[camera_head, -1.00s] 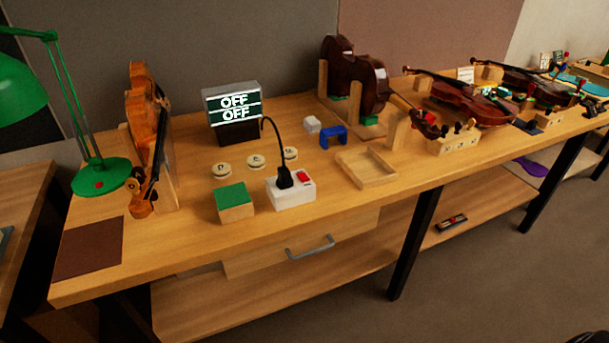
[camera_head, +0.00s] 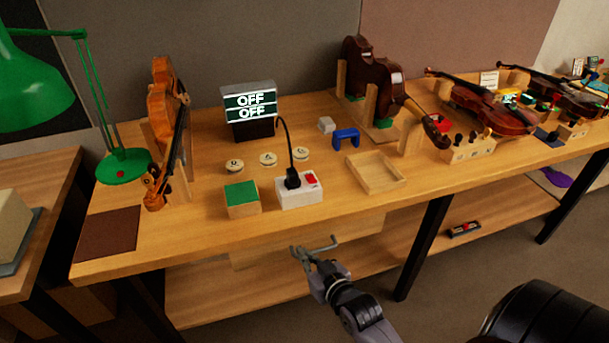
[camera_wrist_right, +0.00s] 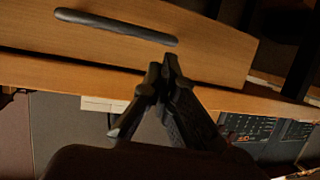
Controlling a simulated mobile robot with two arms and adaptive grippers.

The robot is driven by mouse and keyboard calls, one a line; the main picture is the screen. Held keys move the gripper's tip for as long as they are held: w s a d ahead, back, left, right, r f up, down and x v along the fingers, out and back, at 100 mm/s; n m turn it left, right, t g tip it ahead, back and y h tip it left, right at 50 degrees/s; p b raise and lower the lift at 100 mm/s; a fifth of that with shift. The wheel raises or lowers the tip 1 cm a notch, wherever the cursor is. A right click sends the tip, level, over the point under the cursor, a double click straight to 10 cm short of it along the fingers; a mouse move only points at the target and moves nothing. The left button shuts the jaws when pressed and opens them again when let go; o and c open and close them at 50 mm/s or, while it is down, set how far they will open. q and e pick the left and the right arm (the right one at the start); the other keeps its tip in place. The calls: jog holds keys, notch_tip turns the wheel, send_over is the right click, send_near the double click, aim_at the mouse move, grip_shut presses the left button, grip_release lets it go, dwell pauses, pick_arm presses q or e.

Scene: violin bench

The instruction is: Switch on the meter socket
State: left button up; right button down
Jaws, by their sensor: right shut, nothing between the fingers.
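The meter socket (camera_head: 299,194) is a white block on the bench near its front edge. A red switch (camera_head: 311,179) sits at its right end, and a black plug (camera_head: 292,180) with a cord stands in it. Behind it, a dark display (camera_head: 250,106) reads OFF on both lines. My right gripper (camera_head: 304,256) is in front of and below the bench edge, by the drawer handle, apart from the socket. Its fingers also show in the right wrist view (camera_wrist_right: 166,68), shut and empty. My left gripper is not in view.
A green-topped block (camera_head: 242,198) stands left of the socket and a shallow wooden tray (camera_head: 377,185) to its right. Several round discs (camera_head: 268,159) lie behind it. The drawer handle (camera_wrist_right: 115,27) is close to my right fingers. A violin (camera_head: 165,130) stands at the left.

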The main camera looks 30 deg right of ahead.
aim_at(318, 188)
jog(key=d+r+t, duration=0.1)
jog(key=r, duration=0.1)
jog(key=w+d+r+t+h, duration=0.1)
jog(key=r, duration=0.2)
jog(key=d+r+m+t+h, duration=0.1)
jog(key=d+r, duration=0.1)
jog(key=shift+w+d+r, duration=0.1)
jog(key=shift+w+r, duration=0.25)
jog(key=shift+r, duration=0.05)
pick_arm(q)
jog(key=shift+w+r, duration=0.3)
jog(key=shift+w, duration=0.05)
pick_arm(e)
jog(key=d+r+m+t+h, duration=0.1)
jog(key=d+r+t+h, duration=0.1)
jog(key=r, duration=0.5)
jog(key=shift+s+d+m+t+h, duration=0.2)
jog(key=shift+d+m+t+h, duration=0.1)
jog(key=shift+d, duration=0.5)
jog(key=shift+r, duration=0.1)
